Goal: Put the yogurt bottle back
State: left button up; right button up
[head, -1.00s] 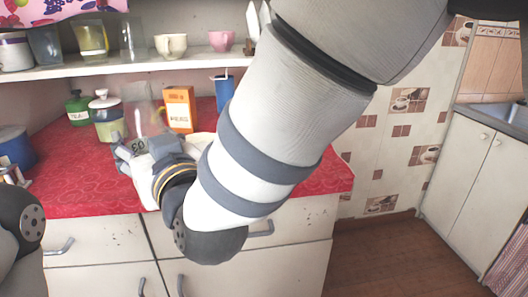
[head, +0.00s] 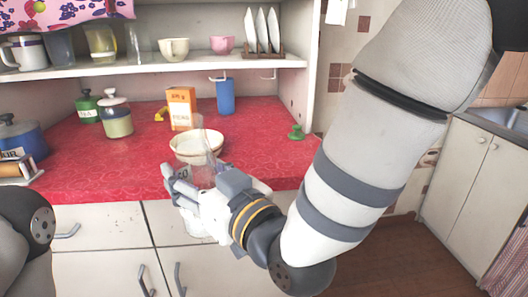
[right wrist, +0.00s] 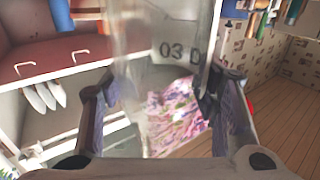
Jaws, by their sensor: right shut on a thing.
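The yogurt bottle (right wrist: 160,45) is clear, with dark digits printed on its side. My right gripper (right wrist: 160,95) is shut on it, with one finger on each side in the right wrist view. In the head view my right gripper (head: 190,186) holds it at the front edge of the red counter, just in front of a white bowl. The bottle is see-through and hard to outline there, and the hand hides part of it. My left gripper is not in view; only part of my left arm shows at the lower left.
The red counter (head: 90,180) holds the white bowl (head: 197,158), an orange box (head: 181,110), a blue cylinder (head: 225,97), a green canister (head: 88,107), a lidded jar (head: 117,118) and a blue pot (head: 22,137). The shelf (head: 190,67) above holds cups and plates.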

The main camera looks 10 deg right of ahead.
jog(key=s+d+f+n+g+y, duration=0.1)
jog(key=s+d+f, duration=0.2)
jog(key=d, duration=0.4)
jog(key=s+d+f+n+g+y, duration=0.1)
jog(key=s+d+f+g+y, duration=0.1)
jog(key=d+f, duration=0.4)
jog(key=s+d+f+n+g+y, duration=0.1)
jog(key=s+d+f, duration=0.3)
jog(key=d, duration=0.6)
jog(key=shift+f+n+y, duration=0.3)
jog(key=shift+f+n, duration=0.1)
jog(key=shift+f, duration=0.25)
jog(key=shift+w+r, duration=0.15)
